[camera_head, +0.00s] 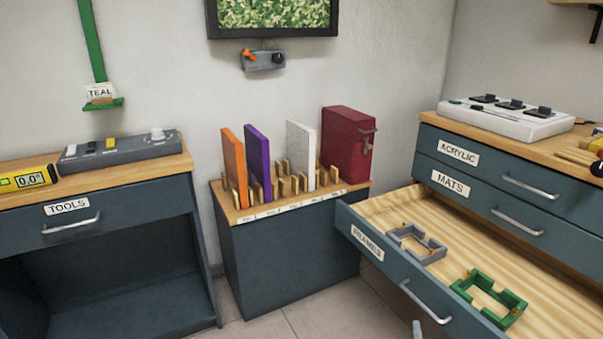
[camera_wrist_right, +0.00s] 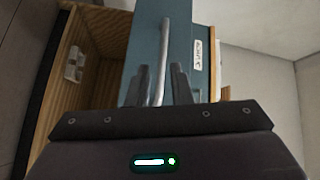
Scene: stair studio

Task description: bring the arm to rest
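My right gripper shows in the right wrist view (camera_wrist_right: 160,80) with its two dark fingers apart and nothing held between them. The bar handle (camera_wrist_right: 160,50) of a blue drawer front lines up with the gap between the fingers. The rest of the right arm is out of frame. My left gripper is in neither view.
The open drawer holds a grey frame (camera_head: 417,243) and a green frame (camera_head: 489,297) and juts out beside the rack cabinet (camera_head: 290,270). Orange, purple, white and red upright items stand on that cabinet. A tools desk (camera_head: 95,185) is at left. Some floor (camera_head: 325,313) is clear.

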